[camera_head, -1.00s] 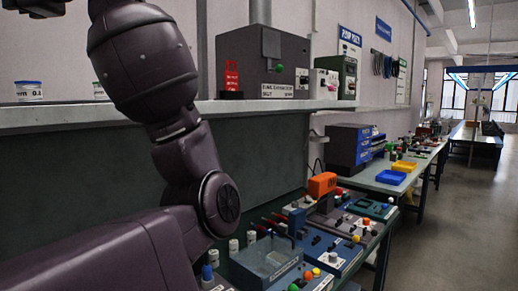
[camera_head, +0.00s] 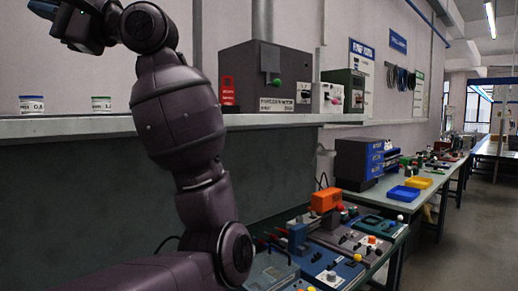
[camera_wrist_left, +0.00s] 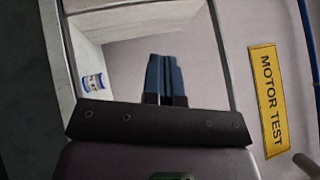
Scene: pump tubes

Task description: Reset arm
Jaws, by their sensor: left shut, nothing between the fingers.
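My left arm crosses the left side of the head view, bending up past the shelf. Its end with the left gripper (camera_head: 45,9) is at the top left, partly cut by the frame edge. In the left wrist view the two blue-grey fingers (camera_wrist_left: 164,76) lie side by side, shut, with nothing between them. They are in front of a pale wall, apart from the shelf things. My right gripper is in neither view.
A long shelf (camera_head: 70,127) carries two small labelled jars (camera_head: 31,104) (camera_head: 102,104) and a dark grey control box (camera_head: 265,77). A yellow MOTOR TEST sign (camera_wrist_left: 268,98) is on the wall.

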